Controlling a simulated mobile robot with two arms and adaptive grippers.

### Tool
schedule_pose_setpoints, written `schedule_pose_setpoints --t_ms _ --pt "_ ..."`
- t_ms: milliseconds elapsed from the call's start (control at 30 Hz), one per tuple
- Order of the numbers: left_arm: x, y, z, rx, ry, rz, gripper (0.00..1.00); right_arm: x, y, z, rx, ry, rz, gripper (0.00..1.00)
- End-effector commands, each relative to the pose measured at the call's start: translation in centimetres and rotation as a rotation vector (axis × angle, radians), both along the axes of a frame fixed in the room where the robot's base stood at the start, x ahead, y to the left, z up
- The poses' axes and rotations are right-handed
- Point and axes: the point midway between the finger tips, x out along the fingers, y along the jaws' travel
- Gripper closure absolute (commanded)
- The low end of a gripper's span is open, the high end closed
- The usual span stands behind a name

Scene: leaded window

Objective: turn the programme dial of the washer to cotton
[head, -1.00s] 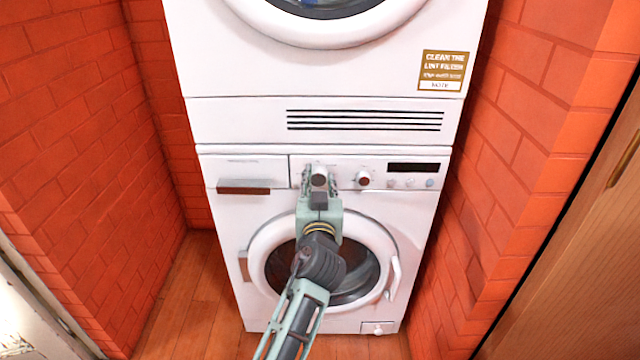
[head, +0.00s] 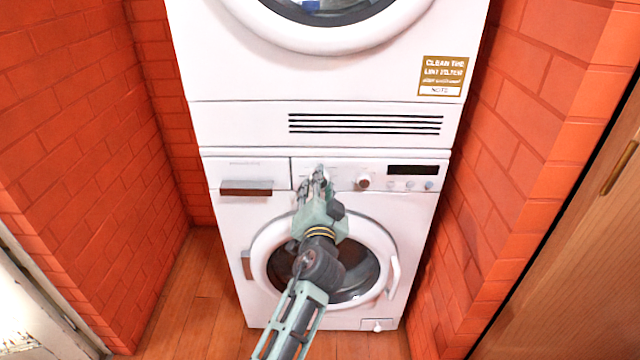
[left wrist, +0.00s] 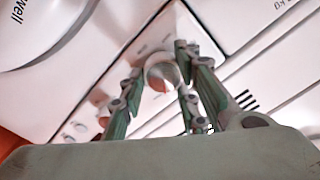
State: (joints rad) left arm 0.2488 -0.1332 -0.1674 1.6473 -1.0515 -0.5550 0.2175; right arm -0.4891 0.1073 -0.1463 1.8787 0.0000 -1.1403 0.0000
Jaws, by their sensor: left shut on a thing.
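The white washer (head: 228,215) is the lower machine, with a round door and a control panel across its top. My left gripper (head: 319,174) reaches up to the left part of this panel. In the left wrist view the round, pale programme dial (left wrist: 158,72) sits between the fingers of my left gripper (left wrist: 160,64), which are shut on it. In the head view the fingers mostly hide this dial. The marks around it are too small and blurred to read. My right gripper is in neither view.
A second knob (head: 363,182) is just right of the gripper, then a dark display (head: 413,169) and small buttons. The detergent drawer (head: 245,172) is to the left. A dryer (head: 235,75) stands on top. Brick walls (head: 70,130) (head: 520,150) close in both sides.

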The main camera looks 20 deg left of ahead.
Motion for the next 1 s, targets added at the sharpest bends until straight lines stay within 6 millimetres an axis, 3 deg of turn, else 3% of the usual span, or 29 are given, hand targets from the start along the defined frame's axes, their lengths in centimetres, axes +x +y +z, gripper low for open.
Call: schedule_pose_setpoints --t_ms 300,767,800,1000 --pt "0.0 -0.6 -0.4 0.101 0.033 -0.013 0.96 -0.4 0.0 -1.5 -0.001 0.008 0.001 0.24" --pt "0.0 -0.6 -0.6 0.114 0.040 -0.013 0.96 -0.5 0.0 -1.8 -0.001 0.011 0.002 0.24" --pt "0.0 -0.6 -0.6 0.114 0.041 -0.013 0.69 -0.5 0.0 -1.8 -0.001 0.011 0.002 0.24" --pt "0.0 -0.5 -0.5 0.115 0.039 -0.010 0.56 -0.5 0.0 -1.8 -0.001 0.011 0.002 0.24"
